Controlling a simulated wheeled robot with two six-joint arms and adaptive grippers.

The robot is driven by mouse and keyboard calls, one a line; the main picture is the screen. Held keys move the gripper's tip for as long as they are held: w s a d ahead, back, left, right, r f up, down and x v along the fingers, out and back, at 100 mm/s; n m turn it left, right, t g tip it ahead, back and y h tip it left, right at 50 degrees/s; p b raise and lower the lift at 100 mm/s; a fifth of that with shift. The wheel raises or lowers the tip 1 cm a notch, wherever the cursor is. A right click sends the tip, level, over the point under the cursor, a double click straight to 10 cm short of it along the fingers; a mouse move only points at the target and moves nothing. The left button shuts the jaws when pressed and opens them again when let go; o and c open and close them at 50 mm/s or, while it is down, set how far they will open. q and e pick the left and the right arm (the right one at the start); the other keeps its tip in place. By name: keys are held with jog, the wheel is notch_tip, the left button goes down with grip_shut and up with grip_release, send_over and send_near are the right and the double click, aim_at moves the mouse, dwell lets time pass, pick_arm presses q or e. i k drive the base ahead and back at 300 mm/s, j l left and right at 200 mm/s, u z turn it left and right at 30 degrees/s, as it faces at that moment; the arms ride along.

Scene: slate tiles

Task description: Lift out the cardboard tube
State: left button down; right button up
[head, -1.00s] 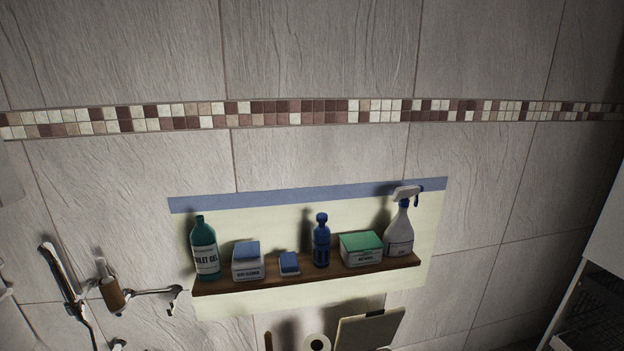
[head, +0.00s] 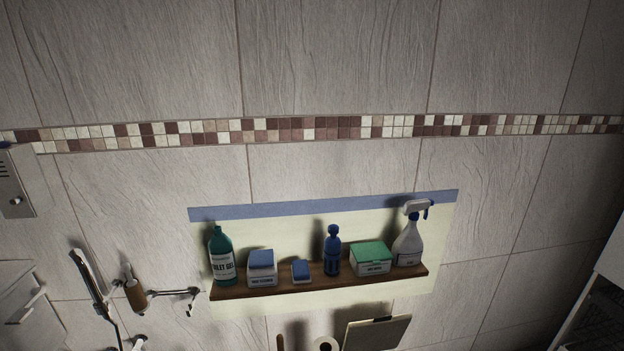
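I cannot make out a cardboard tube for certain. At the bottom edge of the head view, a white roll (head: 325,344) with a dark centre is partly cut off by the frame, and I cannot tell whether its core is cardboard. A brown cylinder (head: 135,295) with a paler narrow top is by the wall at the lower left; what it is made of is unclear. Neither of my grippers shows in this view.
A wooden wall shelf (head: 318,281) holds a green bottle (head: 222,258), a spray bottle (head: 408,245), boxes and a blue bottle (head: 332,250). Chrome fittings (head: 95,288) are at lower left. A tilted panel (head: 376,334) is below the shelf. Grey cabinets stand at both sides.

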aim_at(135, 295)
jog(key=u, duration=1.45)
jog(key=i+j, duration=0.25)
jog(key=j, duration=0.2)
jog(key=i+j, duration=0.2)
jog(key=j, duration=0.2)
jog(key=i+j, duration=0.25)
jog(key=j, duration=0.2)
jog(key=i+j, duration=0.2)
jog(key=j, duration=0.2)
